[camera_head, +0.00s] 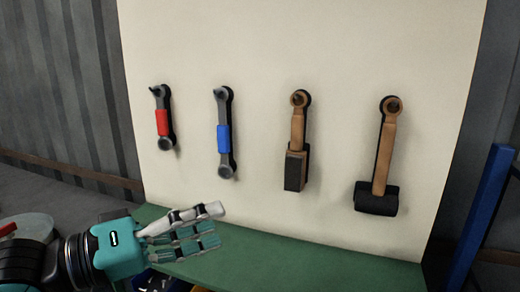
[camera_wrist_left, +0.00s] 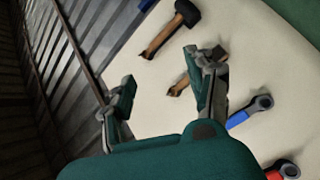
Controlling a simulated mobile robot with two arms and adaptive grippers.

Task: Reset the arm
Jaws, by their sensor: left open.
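My left gripper (camera_head: 217,226) comes in from the lower left in the head view, in front of the green ledge and below the hanging tools. It is open and empty, with its fingers pointing right. In the left wrist view its two fingers (camera_wrist_left: 170,72) stand apart, with the panel and tools behind them. My right gripper is in neither view.
A cream panel (camera_head: 260,50) carries a red-handled wrench (camera_head: 163,122), a blue-handled wrench (camera_head: 224,138), a wooden-handled tool with a block head (camera_head: 295,168) and a black-headed hammer (camera_head: 377,198). A green ledge (camera_head: 310,262) runs below. A blue post (camera_head: 484,210) stands right.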

